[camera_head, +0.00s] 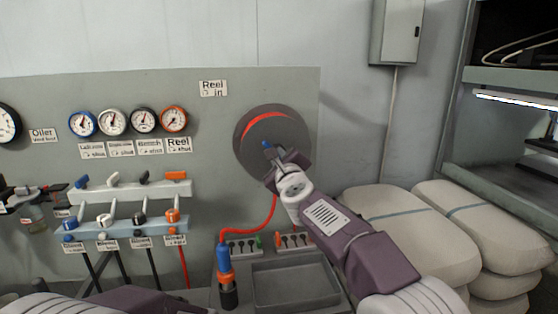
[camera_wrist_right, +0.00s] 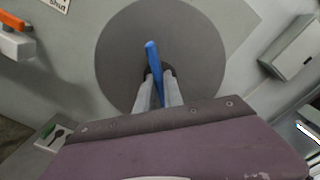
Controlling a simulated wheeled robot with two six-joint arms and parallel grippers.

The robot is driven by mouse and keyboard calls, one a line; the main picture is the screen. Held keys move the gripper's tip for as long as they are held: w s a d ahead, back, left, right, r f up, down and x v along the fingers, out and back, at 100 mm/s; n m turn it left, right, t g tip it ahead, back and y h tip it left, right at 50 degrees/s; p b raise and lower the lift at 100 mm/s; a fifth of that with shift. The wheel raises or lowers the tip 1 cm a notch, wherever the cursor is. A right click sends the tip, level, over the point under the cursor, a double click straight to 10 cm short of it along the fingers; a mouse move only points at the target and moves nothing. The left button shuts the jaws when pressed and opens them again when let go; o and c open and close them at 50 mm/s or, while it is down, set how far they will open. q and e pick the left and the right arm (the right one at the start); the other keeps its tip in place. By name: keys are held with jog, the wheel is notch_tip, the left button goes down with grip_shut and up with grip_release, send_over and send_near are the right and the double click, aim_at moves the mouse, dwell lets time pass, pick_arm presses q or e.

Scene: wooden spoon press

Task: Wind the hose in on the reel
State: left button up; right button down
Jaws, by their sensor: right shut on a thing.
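The reel (camera_head: 248,148) is a grey disc on the panel, with a red band of hose (camera_head: 272,119) showing along its upper edge. Red hose hangs from below the reel and curves left to a blue-and-orange nozzle (camera_head: 225,262) standing upright at the bench. My right gripper (camera_head: 269,153) is at the reel face, shut on the blue crank handle (camera_wrist_right: 152,55). In the right wrist view, the fingers (camera_wrist_right: 155,85) close around the handle in front of the grey disc (camera_wrist_right: 118,60). The gripper and arm hide part of the reel. My left gripper is out of view.
Gauges (camera_head: 174,120) and valves, including an orange one (camera_head: 172,217), are to the left. A grey tray (camera_head: 297,303) is below. Stacked sacks (camera_head: 400,222) stand at right, near a shelf (camera_head: 500,165).

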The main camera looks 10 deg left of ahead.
jog(key=m+b, duration=0.1)
jog(key=m, duration=0.3)
jog(key=shift+m, duration=0.3)
jog(key=m, duration=0.4)
jog(key=shift+b, duration=0.4)
jog(key=shift+m, duration=0.4)
jog(key=c, duration=1.5)
grip_release()
jog(key=shift+o, duration=0.2)
jog(key=b+v, duration=0.4)
jog(key=v, duration=0.5)
